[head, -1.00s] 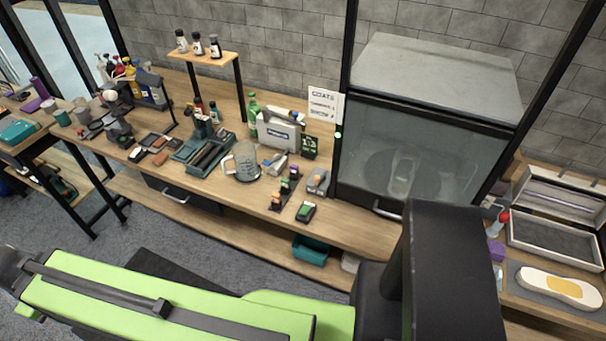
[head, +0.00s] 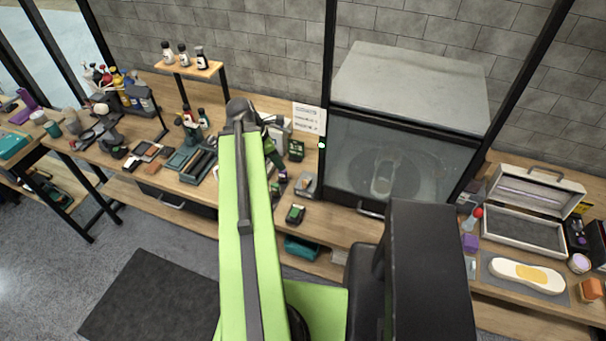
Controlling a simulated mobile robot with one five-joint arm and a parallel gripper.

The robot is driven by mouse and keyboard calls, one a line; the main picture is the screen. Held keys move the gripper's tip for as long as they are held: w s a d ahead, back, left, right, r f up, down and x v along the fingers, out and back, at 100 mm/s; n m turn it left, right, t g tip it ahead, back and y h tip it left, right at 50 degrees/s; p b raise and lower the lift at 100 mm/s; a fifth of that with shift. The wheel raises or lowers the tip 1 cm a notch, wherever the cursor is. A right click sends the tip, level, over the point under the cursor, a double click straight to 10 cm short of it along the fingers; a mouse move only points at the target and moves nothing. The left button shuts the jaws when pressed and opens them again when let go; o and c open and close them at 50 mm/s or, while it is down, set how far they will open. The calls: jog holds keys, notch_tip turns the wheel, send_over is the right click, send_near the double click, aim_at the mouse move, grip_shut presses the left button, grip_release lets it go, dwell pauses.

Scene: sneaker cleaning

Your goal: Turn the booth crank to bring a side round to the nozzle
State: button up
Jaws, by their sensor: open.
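The glass-fronted booth (head: 410,85) stands at the back, right of centre, with a grey top and its front shut. A pale shoe (head: 383,178) shows dimly through the glass on a round dark base. A dark bar handle (head: 370,211) is at the booth's lower front edge. I cannot make out the crank or the nozzle. My green arm reaches up over the bench left of the booth. My gripper (head: 276,165) is small and partly hidden at the arm's far end, open, apart from the booth.
A small sign (head: 309,118) stands by the booth's left post. Bottles and small tools crowd the bench left of it. Right of the booth are an open grey case (head: 525,232) and a sole-shaped white and yellow piece (head: 527,273). A dark mat (head: 150,295) lies on open floor.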

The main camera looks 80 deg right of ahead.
jog(key=s, duration=0.3)
jog(key=b, duration=1.5)
send_near(304, 181)
jog(key=x, duration=0.9)
jog(key=shift+f, duration=0.2)
jog(key=shift+s+d+f+b, duration=0.2)
jog(key=shift+s+f+b, duration=0.1)
jog(key=shift+f+b, duration=0.3)
jog(key=shift+r, duration=0.1)
jog(key=shift+c, duration=0.2)
